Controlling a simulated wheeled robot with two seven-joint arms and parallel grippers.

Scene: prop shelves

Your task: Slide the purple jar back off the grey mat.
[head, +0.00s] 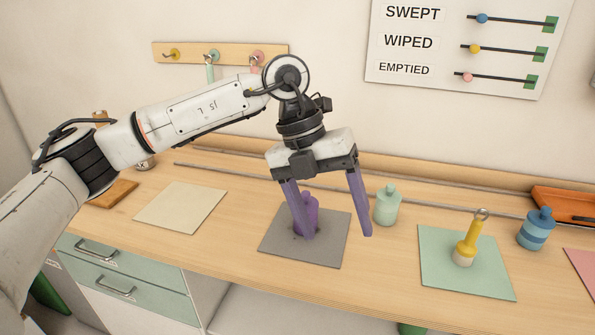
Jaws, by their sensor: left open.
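The purple jar (311,214) stands on the grey mat (291,249), near the mat's middle. My left gripper (336,236) is open and points down over the mat. Its purple fingers are spread, one overlapping the jar's left side in the head view and the other to the right of the jar, by the mat's right edge. Part of the jar is hidden behind the left finger. I cannot tell whether that finger touches the jar. My right gripper is not in view.
A pale green jar (386,208) stands close to the right of the fingers. A yellow-handled object (468,245) stands on a green mat (490,283), with a blue jar (535,231) beyond it. A beige mat (180,207) lies empty at left. A grey rail (225,172) runs along the back.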

